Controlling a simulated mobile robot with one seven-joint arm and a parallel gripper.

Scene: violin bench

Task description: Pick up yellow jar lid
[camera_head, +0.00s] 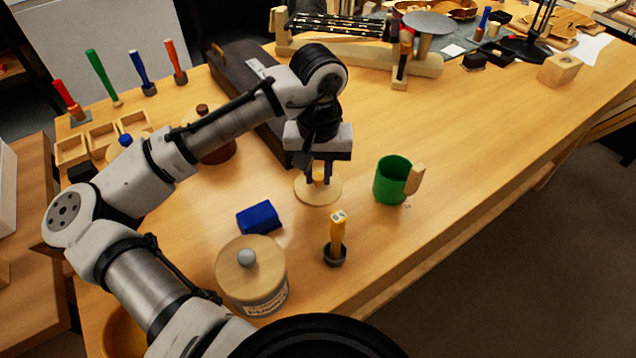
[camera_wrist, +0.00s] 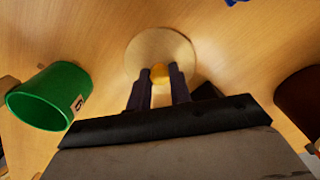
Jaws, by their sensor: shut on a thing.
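The yellow jar lid (camera_head: 318,197) is a round, pale wooden disc with a yellow knob, at the middle of the workbench in the head view. It also shows in the wrist view (camera_wrist: 160,42), with its yellow knob (camera_wrist: 159,70) between the two dark fingers. My gripper (camera_head: 320,180) points down from above and is shut on the knob; it also shows in the wrist view (camera_wrist: 159,75). The disc looks level. I cannot tell whether it touches the bench or hangs just above it. The fingers hide part of the knob.
A green mug (camera_head: 389,182) stands close to the right. A blue block (camera_head: 258,217), a jar with a grey-knobbed lid (camera_head: 262,297) and a yellow-handled tool (camera_head: 337,237) are nearer the front. A dark long case (camera_head: 245,90) lies behind.

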